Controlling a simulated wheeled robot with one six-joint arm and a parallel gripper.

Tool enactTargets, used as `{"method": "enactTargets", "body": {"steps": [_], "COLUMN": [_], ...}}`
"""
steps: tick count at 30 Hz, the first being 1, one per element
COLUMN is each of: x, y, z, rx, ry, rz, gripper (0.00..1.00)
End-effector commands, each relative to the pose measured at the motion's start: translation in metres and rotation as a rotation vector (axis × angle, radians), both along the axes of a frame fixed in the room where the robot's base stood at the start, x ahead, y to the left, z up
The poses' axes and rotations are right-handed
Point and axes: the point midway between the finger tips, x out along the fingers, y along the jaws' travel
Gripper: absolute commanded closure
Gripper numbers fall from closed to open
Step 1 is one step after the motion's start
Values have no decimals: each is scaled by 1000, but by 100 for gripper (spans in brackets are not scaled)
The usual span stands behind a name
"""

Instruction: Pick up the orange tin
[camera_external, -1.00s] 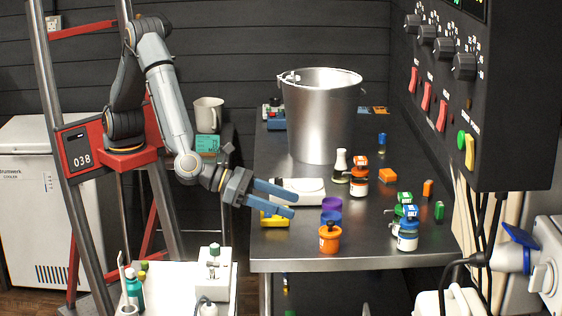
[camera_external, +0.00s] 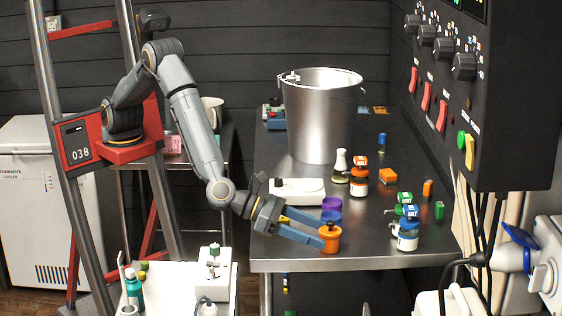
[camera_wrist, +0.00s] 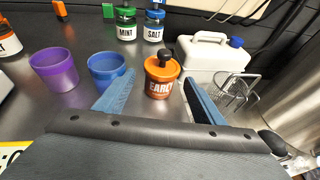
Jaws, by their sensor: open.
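The orange tin (camera_external: 329,240), with a black knob on its lid and a dark label, stands upright near the front edge of the steel table. It also shows in the wrist view (camera_wrist: 161,82). My gripper (camera_external: 320,232) is open, with its blue fingers reaching low to the tin from the left. In the wrist view the tin is between the two fingertips, nearer the right one. Whether either finger touches it I cannot tell.
A blue cup (camera_wrist: 106,70) stands close beside the left finger, with a purple cup (camera_wrist: 55,70) beyond it. Mint (camera_wrist: 126,24) and salt (camera_wrist: 154,25) jars stand behind the tin. A large steel bucket (camera_external: 318,115) stands farther back. The table's front edge is close.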

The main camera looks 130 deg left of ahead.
Motion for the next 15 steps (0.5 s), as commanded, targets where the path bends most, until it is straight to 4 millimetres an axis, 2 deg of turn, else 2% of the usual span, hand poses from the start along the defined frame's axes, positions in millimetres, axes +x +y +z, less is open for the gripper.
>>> {"method": "enactTargets", "body": {"steps": [6, 13, 14, 15], "x": [16, 17, 17, 17], "y": [10, 11, 11, 11], "z": [-7, -8, -7, -7], "rx": [-1, -1, 0, 0], "ry": [1, 1, 0, 0], "rz": [0, -1, -1, -1], "gripper": [37, 37, 39, 46]}}
